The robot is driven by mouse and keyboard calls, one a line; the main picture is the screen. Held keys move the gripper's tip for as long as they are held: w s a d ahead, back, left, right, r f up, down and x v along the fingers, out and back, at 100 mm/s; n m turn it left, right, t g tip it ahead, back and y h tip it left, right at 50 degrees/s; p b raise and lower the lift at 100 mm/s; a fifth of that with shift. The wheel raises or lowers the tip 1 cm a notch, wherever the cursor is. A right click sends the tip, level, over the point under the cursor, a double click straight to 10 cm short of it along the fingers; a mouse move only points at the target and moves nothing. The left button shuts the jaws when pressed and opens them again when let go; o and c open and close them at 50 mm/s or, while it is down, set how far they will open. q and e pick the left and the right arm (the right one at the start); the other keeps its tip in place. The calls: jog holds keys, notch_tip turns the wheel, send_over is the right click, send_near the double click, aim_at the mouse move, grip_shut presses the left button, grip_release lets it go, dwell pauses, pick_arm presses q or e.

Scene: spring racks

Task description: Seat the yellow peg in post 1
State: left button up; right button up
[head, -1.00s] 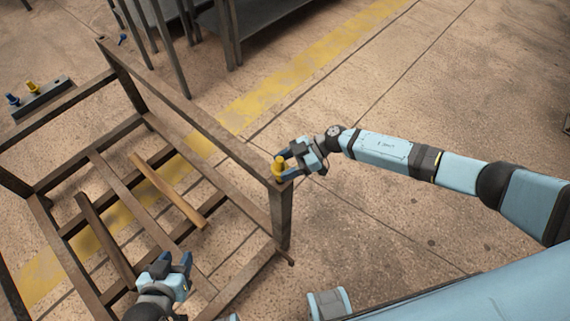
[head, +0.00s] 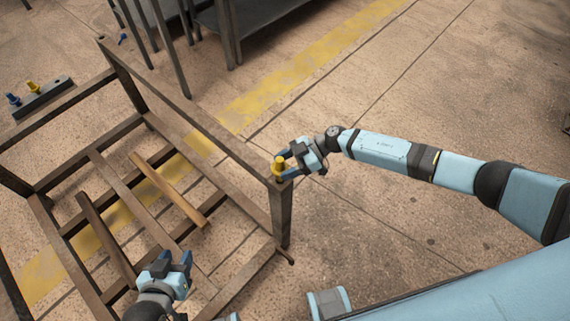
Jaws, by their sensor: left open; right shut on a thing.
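A yellow peg (head: 279,165) is upright at the top of the rack's near right corner post (head: 281,215). My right gripper (head: 286,160) is shut on this peg from the right side. Whether the peg's lower end is inside the post top is too small to tell. My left gripper (head: 174,262) is open and empty, low in the picture over the near part of the rack. A second yellow peg (head: 33,87) stands in a dark holder at the far left.
The brown metal rack frame (head: 190,118) fills the left side, with loose slats (head: 168,190) across its lower bars. A blue peg (head: 13,99) stands in the dark holder (head: 42,98). A dark table (head: 270,20) stands at the back. The floor on the right is clear.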

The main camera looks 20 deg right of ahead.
pick_arm(q)
jog(key=shift+f+b, duration=1.35)
jog(key=shift+f, duration=0.1)
pick_arm(e)
jog(key=shift+f, duration=2.4)
jog(key=o, duration=1.3)
jog(key=shift+o, duration=0.2)
jog(key=shift+v, duration=0.85)
pick_arm(q)
jog(key=shift+s+a+f, duration=0.1)
jog(key=shift+s+f, duration=0.05)
jog(key=shift+f, duration=0.5)
jog(key=shift+s+a+f, duration=0.1)
jog(key=shift+f, duration=0.5)
pick_arm(e)
jog(key=v, duration=1.2)
